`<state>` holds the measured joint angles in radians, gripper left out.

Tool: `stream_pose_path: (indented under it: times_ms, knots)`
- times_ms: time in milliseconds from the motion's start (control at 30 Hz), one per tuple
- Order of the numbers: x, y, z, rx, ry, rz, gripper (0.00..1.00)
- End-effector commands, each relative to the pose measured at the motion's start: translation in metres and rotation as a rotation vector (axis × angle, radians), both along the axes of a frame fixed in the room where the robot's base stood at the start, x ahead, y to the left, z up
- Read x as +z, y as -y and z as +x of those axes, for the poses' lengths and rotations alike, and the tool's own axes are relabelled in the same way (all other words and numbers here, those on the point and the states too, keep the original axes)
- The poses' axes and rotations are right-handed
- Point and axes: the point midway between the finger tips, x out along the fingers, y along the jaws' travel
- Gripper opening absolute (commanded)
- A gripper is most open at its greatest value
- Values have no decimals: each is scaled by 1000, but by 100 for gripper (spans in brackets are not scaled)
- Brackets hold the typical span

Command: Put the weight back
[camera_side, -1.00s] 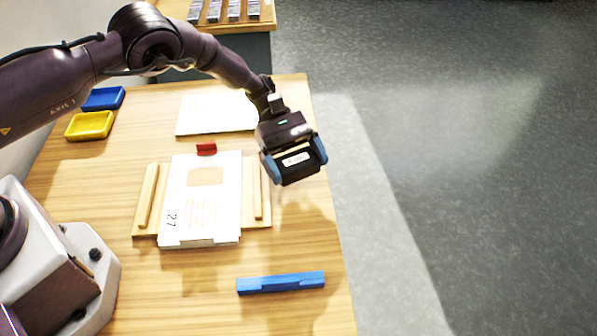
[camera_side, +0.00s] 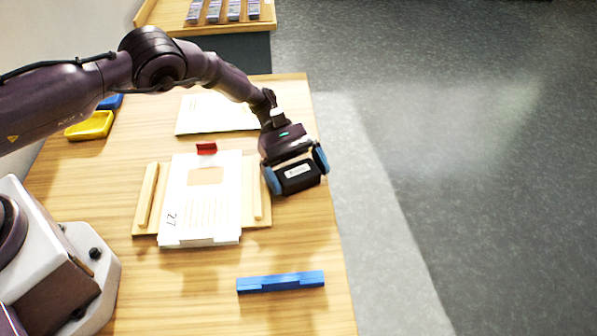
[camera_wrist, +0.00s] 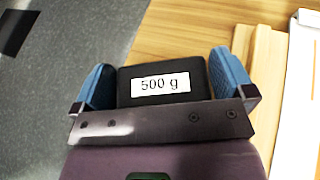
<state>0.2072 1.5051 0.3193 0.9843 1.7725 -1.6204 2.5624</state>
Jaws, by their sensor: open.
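The weight is a black block (camera_side: 298,180) with a white label. In the wrist view the label on the weight (camera_wrist: 160,100) reads "500 g". It appears to stand on the wooden table near its right edge, right of the paper stack. My gripper (camera_side: 296,168) is open around it, pointing down, with one blue finger on each side. In the wrist view the gripper's fingers (camera_wrist: 160,75) flank the weight with only slight gaps; whether either touches is hard to tell. The weight's underside is hidden.
A blue bar (camera_side: 280,282) lies in front. White sheets (camera_side: 215,112), a yellow tray (camera_side: 90,125) and a blue tray (camera_side: 112,101) are behind.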

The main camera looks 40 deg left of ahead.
Motion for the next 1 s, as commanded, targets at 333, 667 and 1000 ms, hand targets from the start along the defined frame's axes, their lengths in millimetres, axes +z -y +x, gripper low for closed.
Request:
stream_pose_path:
  times_ms: [333,667,1000]
  knots:
    - [24,-56,23,3,4,1,100]
    - [43,-98,41,0,0,0,100]
    - [56,-101,52,49,7,7,100]
